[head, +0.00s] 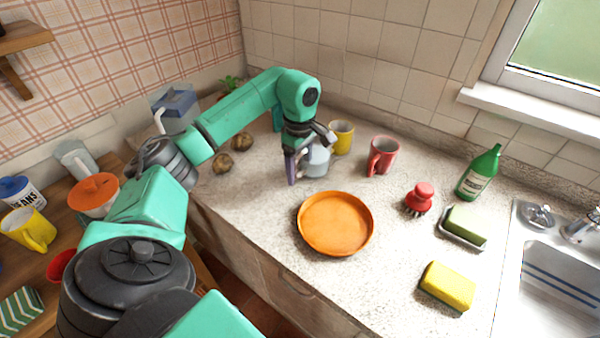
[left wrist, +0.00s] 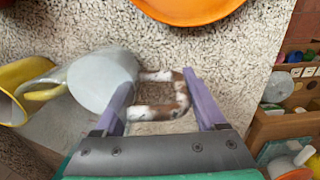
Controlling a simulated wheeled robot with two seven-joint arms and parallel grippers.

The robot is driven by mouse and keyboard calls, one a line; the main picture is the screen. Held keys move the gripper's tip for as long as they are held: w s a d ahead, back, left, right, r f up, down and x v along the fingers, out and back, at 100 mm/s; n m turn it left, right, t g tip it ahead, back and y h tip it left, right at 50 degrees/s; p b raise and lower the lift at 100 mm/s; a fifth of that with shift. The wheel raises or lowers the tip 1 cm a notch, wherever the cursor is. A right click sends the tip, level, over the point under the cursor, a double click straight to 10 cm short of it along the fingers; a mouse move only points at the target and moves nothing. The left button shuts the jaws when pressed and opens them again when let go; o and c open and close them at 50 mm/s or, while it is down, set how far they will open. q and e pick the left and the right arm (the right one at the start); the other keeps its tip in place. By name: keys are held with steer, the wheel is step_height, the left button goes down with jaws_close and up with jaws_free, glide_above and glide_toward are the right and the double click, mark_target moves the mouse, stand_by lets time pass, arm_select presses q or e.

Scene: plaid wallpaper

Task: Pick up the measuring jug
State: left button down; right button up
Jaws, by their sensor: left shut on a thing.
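The measuring jug (head: 316,161) is a small pale grey-blue vessel standing on the speckled counter in the head view. Its body (left wrist: 103,80) also shows in the left wrist view, with a mottled handle (left wrist: 162,112) on its right side. My left gripper (head: 294,163) reaches down at the jug's left side. Its two purple fingers (left wrist: 165,108) are on either side of the handle and shut on it. The gripper partly hides the jug in the head view. My right gripper is in neither view.
A yellow mug (head: 342,137) stands close behind the jug, and a red mug (head: 383,157) is to its right. An orange plate (head: 335,223) lies in front. Two potatoes (head: 232,152) are at the left. A red brush (head: 419,198) and green bottle (head: 479,173) stand farther right.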

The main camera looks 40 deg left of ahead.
arm_select(q)
step_height(320, 180, up, 7)
steer(key=shift+r, duration=0.1)
step_height(320, 180, up, 11)
steer(key=p, duration=0.5)
steer(key=shift+f, duration=0.2)
stand_by(0.4)
